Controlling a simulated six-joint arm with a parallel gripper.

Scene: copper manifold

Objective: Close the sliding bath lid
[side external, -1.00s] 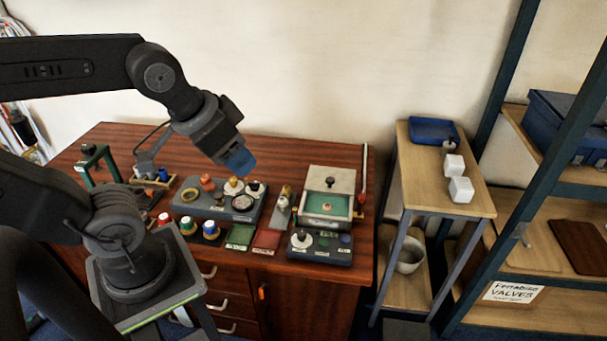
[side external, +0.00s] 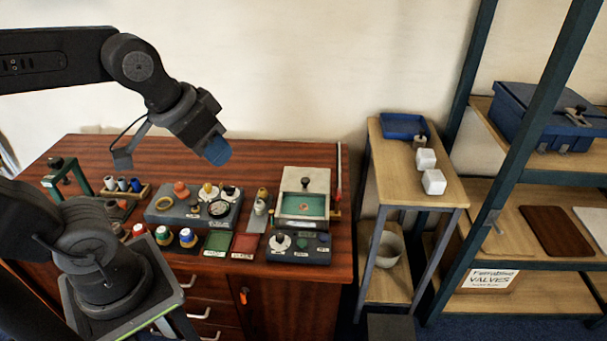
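The bath (side external: 281,222) is a pale box on the right part of the bench. Its grey sliding lid (side external: 304,178), with a dark knob (side external: 305,183), covers the back part. The front part is open and shows green liquid (side external: 312,208) with a small brownish piece in it. My gripper (side external: 217,153), with blue fingertips, hangs above the bench, up and to the left of the bath in the picture. It touches nothing that I can see. The gap between its fingers does not show.
A control box (side external: 297,254) stands in front of the bath. A small stand with a bottle (side external: 260,205) is close on its left. A grey tray of parts (side external: 180,211) lies farther left, below my gripper in the picture. A red-tipped rod (side external: 339,180) stands on the right. The wall behind is clear.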

